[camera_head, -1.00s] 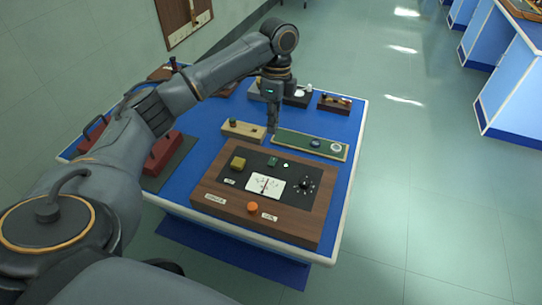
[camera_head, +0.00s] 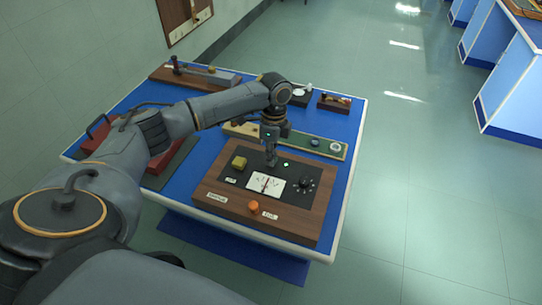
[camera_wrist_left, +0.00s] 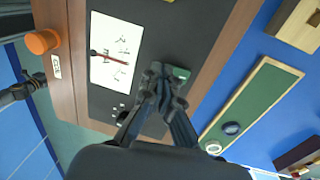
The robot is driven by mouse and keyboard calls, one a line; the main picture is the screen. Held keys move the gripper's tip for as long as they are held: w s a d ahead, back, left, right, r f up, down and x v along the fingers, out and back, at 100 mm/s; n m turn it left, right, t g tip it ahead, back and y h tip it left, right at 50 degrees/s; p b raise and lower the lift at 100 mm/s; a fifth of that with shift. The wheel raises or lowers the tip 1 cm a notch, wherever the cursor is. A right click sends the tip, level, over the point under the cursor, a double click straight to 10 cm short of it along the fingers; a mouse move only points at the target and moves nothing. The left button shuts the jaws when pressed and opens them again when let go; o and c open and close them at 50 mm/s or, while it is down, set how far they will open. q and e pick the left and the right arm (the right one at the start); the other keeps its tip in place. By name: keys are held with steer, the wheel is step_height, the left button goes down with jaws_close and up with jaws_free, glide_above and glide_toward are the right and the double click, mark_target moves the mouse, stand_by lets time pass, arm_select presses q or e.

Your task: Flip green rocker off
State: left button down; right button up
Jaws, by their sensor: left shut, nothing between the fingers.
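The control panel (camera_head: 215,209) is a wooden box with a dark top on the blue bench. The green rocker (camera_wrist_left: 178,73) is a small green block on that dark top. In the wrist view it lies just beside my left gripper (camera_wrist_left: 160,72), whose fingertips are together and empty and partly overlap it. I cannot tell whether they touch it or which way it is tipped. In the head view the left gripper (camera_head: 271,164) points down over the panel and hides the rocker. A dark jointed part, probably my right gripper (camera_wrist_left: 38,84), shows at the wrist view's left edge.
On the panel are a white meter (camera_head: 265,184), an orange knob (camera_head: 253,206), a yellow block (camera_head: 239,162), a black dial (camera_head: 304,184) and a small pale light (camera_head: 286,165). A green board (camera_head: 300,139) lies behind. Other instruments stand at the bench's back.

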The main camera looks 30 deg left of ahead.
arm_select(q)
steer(key=shift+s+p, duration=0.1)
steer(key=shift+p, duration=0.25)
steer(key=shift+f, duration=0.2)
steer(key=shift+t, duration=0.3)
steer(key=shift+w+a+r, duration=0.15)
steer(key=shift+w+r, duration=0.15)
steer(key=shift+w, duration=0.45)
